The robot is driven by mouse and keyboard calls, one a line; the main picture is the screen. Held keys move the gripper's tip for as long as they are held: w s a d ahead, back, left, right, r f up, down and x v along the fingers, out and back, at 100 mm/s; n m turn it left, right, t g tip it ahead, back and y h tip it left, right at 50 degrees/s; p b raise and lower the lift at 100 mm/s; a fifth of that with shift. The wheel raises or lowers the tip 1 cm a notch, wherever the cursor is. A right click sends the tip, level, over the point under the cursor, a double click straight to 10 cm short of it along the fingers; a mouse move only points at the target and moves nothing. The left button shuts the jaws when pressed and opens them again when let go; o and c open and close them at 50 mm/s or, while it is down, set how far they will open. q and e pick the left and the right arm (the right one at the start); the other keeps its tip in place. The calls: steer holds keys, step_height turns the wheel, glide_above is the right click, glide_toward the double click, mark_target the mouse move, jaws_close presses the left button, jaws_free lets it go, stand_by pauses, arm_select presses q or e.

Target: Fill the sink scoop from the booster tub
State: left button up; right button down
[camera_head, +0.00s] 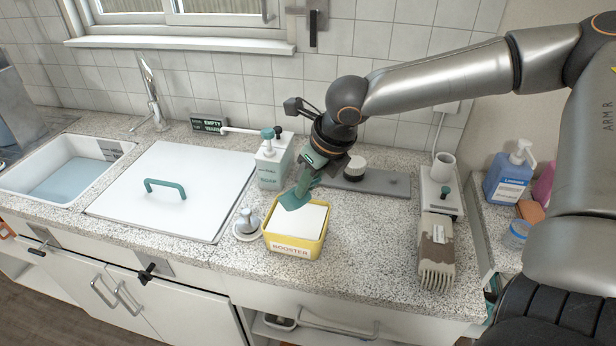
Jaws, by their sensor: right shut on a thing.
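The booster tub (291,248) is a yellow container labelled BOOSTER, standing on the countertop near its front edge, with white powder (301,219) showing inside. My right gripper (314,170) is above the back of the tub, shut on the handle of the teal sink scoop (297,198). The scoop points down, and its lower end overlaps the tub's opening and the powder in the picture. I cannot tell whether it touches the powder or whether any powder is in it. My left gripper is not in view.
A white pump container (273,163) stands behind the tub, and a round metal-topped item (247,225) is just left of it. A white washer lid (172,200) and a sink (70,178) lie further left. A brush (436,255) lies right. Countertop between tub and brush is clear.

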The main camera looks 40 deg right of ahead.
mark_target(305, 201)
steer(key=shift+f+b, duration=1.85)
steer(key=shift+f, duration=2.45)
steer(key=shift+f, duration=0.15)
step_height(305, 201, up, 5)
steer(key=p, duration=0.5)
steer(key=shift+r+p, duration=0.2)
steer(key=shift+p, duration=0.15)
steer(key=shift+r, duration=3.4)
